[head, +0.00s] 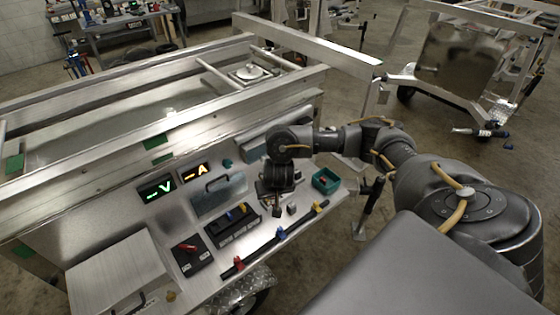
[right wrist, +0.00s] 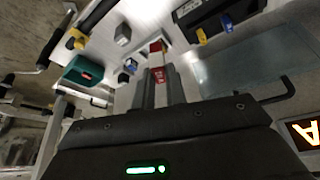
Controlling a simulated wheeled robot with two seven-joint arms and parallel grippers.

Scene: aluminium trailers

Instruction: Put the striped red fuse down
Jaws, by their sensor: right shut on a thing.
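My right gripper (head: 277,207) points down over the trailer's work shelf, between the black block and the teal bin. In the right wrist view its two fingers (right wrist: 161,92) are shut on the striped red fuse (right wrist: 159,75), a small red piece with pale markings at the fingertips. Another red and pale patch (right wrist: 157,46) shows just beyond the tips; I cannot tell whether it belongs to the fuse. In the head view the fuse is hidden by the gripper. My left gripper is in neither view.
The teal bin (head: 325,181) holds a red item. A black block (head: 232,230) carries yellow and blue pieces. A black bar (head: 262,247) with coloured clips runs along the front edge. A black plate (head: 190,259) bears a red piece. A small grey block (head: 291,209) stands near the gripper.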

